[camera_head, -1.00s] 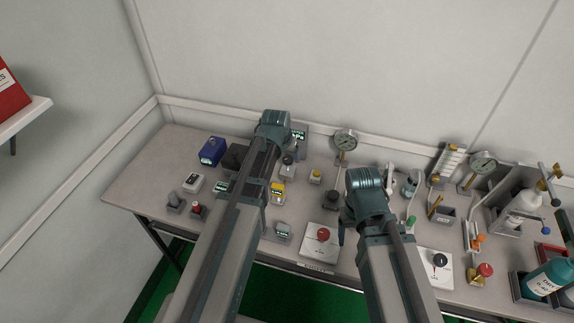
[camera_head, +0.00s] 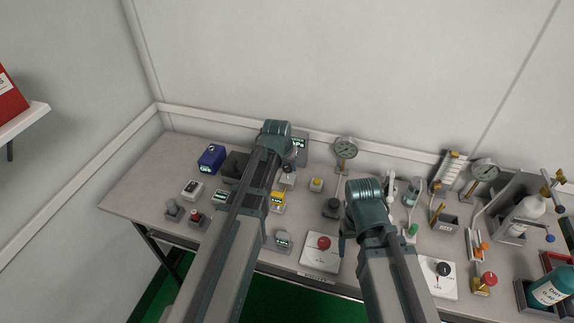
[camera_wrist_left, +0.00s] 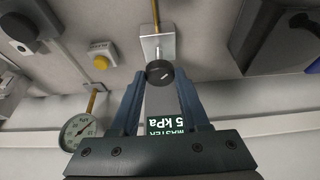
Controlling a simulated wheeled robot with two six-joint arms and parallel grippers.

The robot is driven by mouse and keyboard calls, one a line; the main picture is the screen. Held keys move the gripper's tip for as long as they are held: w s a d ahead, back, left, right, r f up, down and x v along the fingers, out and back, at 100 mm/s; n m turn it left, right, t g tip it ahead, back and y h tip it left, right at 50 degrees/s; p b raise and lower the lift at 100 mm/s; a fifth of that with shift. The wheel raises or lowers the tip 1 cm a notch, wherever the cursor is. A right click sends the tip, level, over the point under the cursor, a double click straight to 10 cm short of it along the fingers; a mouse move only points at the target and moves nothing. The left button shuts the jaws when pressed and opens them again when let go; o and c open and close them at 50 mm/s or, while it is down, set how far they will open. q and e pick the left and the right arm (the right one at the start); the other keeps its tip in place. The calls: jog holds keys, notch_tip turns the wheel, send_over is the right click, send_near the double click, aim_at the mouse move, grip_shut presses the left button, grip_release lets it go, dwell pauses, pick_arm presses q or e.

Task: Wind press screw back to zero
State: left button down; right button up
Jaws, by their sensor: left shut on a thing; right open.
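A small dark round knob (camera_wrist_left: 160,72), which looks like the press screw, sits at the end of a pale metal block (camera_wrist_left: 158,45) with a brass rod. In the left wrist view my left gripper (camera_wrist_left: 160,82) has its two fingers closed on the knob's sides. In the head view my left gripper (camera_head: 287,172) is low over the table, and the arm partly hides it. The master display (camera_wrist_left: 165,130) shows 5 kPa upside down behind the fingers; its housing (camera_head: 300,143) stands behind the wrist. My right gripper (camera_head: 349,226) is open and empty above the table.
A dial gauge (camera_head: 346,147) stands behind, between the arms. Bottles and fittings crowd the right; the table's front left is clearer.

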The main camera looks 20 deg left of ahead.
pick_arm(q)
jog(key=shift+d+n+y, duration=0.15)
jog(key=shift+n+y, duration=0.45)
jog(key=shift+n, duration=1)
jog(key=shift+c, duration=1.9)
grip_release()
jog(key=p+v, duration=1.2)
jog(key=v, duration=0.2)
jog(key=shift+p, duration=0.4)
pick_arm(e)
notch_tip(320, 180, up, 13)
pick_arm(q)
jog(key=shift+w, duration=0.15)
pick_arm(e)
jog(key=shift+f, duration=0.15)
